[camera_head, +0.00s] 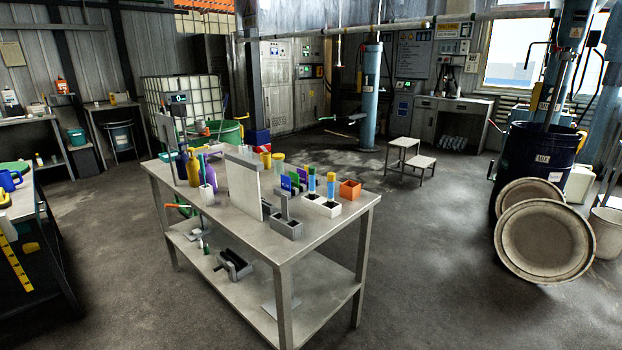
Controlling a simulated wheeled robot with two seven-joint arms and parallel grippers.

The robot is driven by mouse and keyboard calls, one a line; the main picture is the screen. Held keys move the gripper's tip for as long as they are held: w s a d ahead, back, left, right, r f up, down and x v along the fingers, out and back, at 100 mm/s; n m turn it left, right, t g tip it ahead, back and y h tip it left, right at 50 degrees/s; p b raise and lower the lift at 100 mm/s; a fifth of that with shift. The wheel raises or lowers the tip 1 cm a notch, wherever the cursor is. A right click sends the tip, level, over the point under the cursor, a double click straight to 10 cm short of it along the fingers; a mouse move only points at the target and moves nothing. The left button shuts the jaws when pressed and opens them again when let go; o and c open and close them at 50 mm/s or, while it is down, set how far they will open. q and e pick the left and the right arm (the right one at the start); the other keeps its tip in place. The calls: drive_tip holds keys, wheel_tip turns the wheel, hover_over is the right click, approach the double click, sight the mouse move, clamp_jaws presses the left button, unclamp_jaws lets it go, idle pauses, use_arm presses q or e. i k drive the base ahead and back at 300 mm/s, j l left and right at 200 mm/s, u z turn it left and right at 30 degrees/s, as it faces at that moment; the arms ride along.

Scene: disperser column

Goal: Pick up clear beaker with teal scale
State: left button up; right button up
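I cannot make out a clear beaker with a teal scale in the head view; it may be too small or hidden. The metal worktable (325,232) stands in the middle with many items on top. A pale cup (207,196) with sticks in it, one of them teal, stands on its left part. Small items (201,238) on the lower shelf (250,290) are too small to tell. Neither of my grippers is in view.
A grey upright panel (243,187) blocks part of the tabletop. An orange box (350,189) sits at its right end. A workbench (20,205) is at the left edge. A blue drum (530,165) and round lids (545,240) stand right.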

sight(247, 150)
drive_tip(key=i+l+u, duration=0.2)
drive_tip(key=i, duration=0.2)
drive_tip(key=i+u, duration=0.2)
drive_tip(key=i, duration=0.2)
drive_tip(key=i+l+u, duration=0.2)
drive_tip(key=i, duration=0.2)
drive_tip(key=l+z, duration=0.2)
drive_tip(key=l, duration=0.15)
drive_tip(key=i+l+z, duration=0.2)
drive_tip(key=l+z, duration=0.2)
drive_tip(key=l, duration=0.25)
drive_tip(key=i+l+z, duration=1)
drive_tip(key=i+z, duration=0.15)
drive_tip(key=i, duration=0.3)
drive_tip(key=i+u, duration=0.45)
drive_tip(key=i, duration=0.15)
drive_tip(key=i+l+u, duration=0.25)
drive_tip(key=i+u, duration=0.15)
drive_tip(key=i, duration=0.25)
drive_tip(key=i+j+u, duration=0.25)
drive_tip(key=u, duration=0.2)
drive_tip(key=i+j+u, duration=0.1)
drive_tip(key=i+u, duration=0.8)
drive_tip(key=i+l+u, duration=0.2)
drive_tip(key=i+u, duration=0.25)
drive_tip(key=k+j, duration=0.05)
drive_tip(key=k, duration=0.05)
